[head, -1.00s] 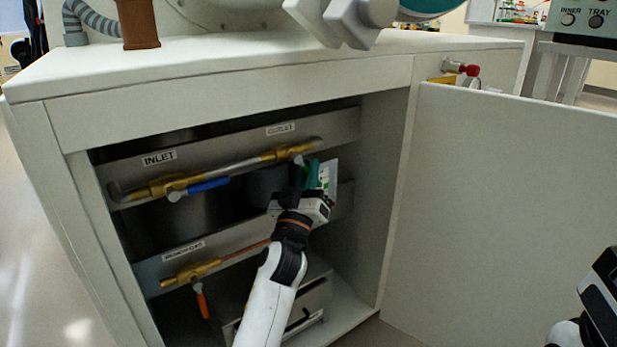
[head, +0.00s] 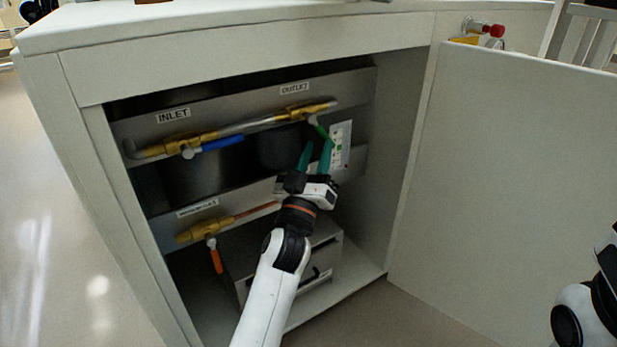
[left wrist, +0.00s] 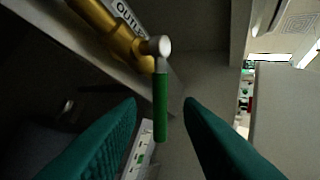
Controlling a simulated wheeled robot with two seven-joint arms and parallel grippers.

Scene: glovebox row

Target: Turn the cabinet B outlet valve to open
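The outlet valve (head: 300,112) is a brass body under the OUTLET label, at the right end of the upper pipe in the open cabinet. Its green lever handle (head: 319,129) slants down to the right; in the left wrist view the handle (left wrist: 160,98) hangs down from its pivot. My left gripper (head: 317,147), with teal fingers, is open just below the handle. In the left wrist view the lower handle shows between the spread fingertips of the gripper (left wrist: 160,112); neither finger visibly touches it. Part of my right arm shows at the right edge; its fingers are out of view.
The inlet valve with a blue handle (head: 221,144) is left on the same pipe. A lower valve has an orange handle (head: 216,260). A metal box (head: 325,262) stands on the cabinet floor. The open door (head: 510,170) fills the right side. A small panel (head: 341,145) is behind the gripper.

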